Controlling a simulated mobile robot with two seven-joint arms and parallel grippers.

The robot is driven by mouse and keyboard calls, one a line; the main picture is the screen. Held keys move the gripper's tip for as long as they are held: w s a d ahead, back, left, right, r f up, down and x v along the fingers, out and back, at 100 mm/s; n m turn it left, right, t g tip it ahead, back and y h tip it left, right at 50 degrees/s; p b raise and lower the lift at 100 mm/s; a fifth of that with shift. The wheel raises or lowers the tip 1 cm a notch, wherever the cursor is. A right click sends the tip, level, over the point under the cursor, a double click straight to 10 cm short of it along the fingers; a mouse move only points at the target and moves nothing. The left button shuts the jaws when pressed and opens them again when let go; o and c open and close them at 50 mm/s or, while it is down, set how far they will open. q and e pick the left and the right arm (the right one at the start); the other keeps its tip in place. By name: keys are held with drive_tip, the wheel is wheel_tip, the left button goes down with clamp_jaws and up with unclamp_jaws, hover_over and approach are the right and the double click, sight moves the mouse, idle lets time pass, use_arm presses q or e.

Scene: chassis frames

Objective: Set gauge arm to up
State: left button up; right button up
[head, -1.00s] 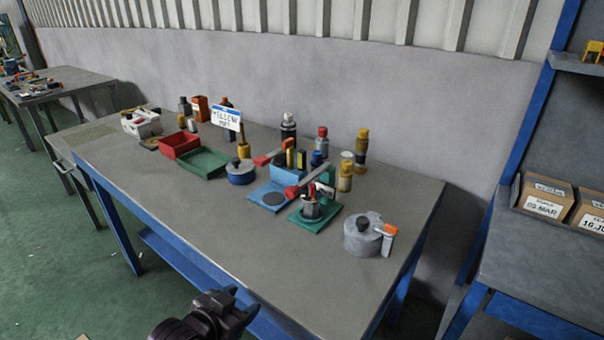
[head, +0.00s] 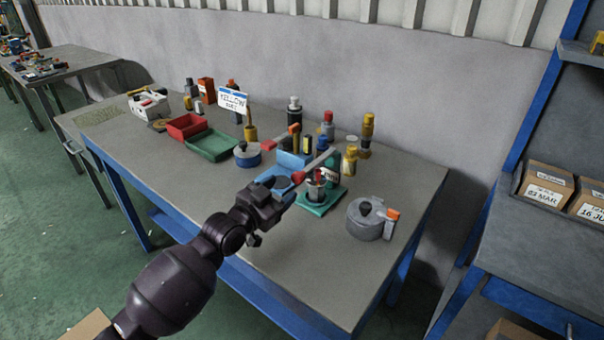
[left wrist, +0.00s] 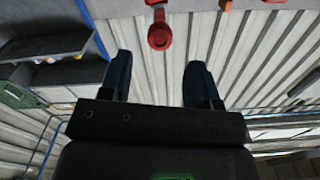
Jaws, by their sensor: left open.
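Two fixtures with red-tipped arms stand near the middle of the table; I cannot tell which one is the gauge. One has a green base (head: 318,205) and a grey arm (head: 318,160) slanting up to the right from a red knob (head: 298,178). The other has a blue base (head: 272,180), partly hidden by my gripper, and a raised red handle (head: 295,129). My left gripper (head: 283,195) is open and empty, in front of these fixtures. In the left wrist view a red knob (left wrist: 159,34) shows beyond the gap between the open fingers (left wrist: 159,78), apart from them.
A grey round canister (head: 366,222) with an orange-tipped lever stands at right. Several bottles crowd behind the fixtures. The table's front strip is clear.

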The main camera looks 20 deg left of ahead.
sight(295, 179)
use_arm(q)
drive_tip(key=x, duration=0.8)
drive_tip(key=shift+w+d+b, duration=0.2)
drive_tip(key=shift+w+b, duration=0.15)
drive_tip(key=shift+c, duration=0.3)
clamp_jaws()
